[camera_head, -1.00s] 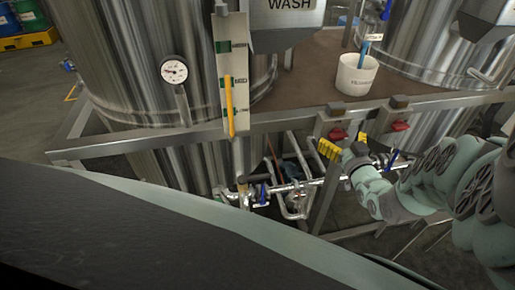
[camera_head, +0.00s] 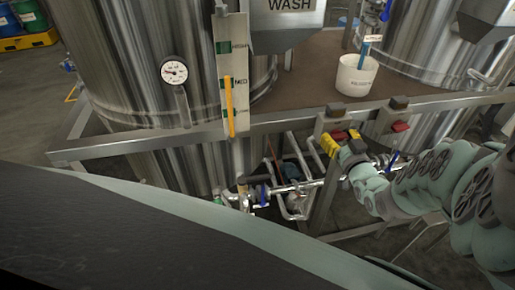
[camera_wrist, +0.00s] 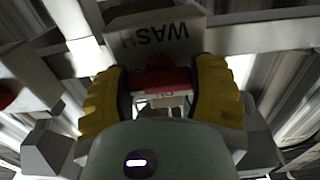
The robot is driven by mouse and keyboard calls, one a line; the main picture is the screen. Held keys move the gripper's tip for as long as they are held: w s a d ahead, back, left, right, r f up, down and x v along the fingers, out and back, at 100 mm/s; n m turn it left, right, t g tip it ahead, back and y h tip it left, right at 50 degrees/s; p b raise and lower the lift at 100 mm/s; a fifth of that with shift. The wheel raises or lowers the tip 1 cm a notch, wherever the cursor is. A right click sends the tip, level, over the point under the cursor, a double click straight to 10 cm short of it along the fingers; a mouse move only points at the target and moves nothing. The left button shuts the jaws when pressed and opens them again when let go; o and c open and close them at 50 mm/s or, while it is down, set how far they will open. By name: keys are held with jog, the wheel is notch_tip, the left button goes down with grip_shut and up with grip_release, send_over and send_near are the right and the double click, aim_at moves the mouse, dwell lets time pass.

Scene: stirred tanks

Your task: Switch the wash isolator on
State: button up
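The wash isolator is a grey box (camera_head: 333,119) on the front frame rail, with a red handle (camera_head: 340,135) low on its front. In the wrist view the box (camera_wrist: 150,35) bears the word WASH, upside down, and its red handle (camera_wrist: 161,76) lies between my fingers. My gripper (camera_head: 342,143) has yellow fingers, one on each side of the handle. In the wrist view my gripper (camera_wrist: 160,85) looks spread around the handle, with thin gaps; contact cannot be made out. A small label below the handle is partly hidden.
A second grey box with a red handle (camera_head: 401,127) is close on the right along the rail (camera_head: 270,124). Pipes with blue valve levers (camera_head: 264,193) run below. A white bucket (camera_head: 356,76) stands on the brown deck. Steel tanks (camera_head: 170,60) stand behind.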

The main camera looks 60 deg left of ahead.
jog(key=c, duration=0.5)
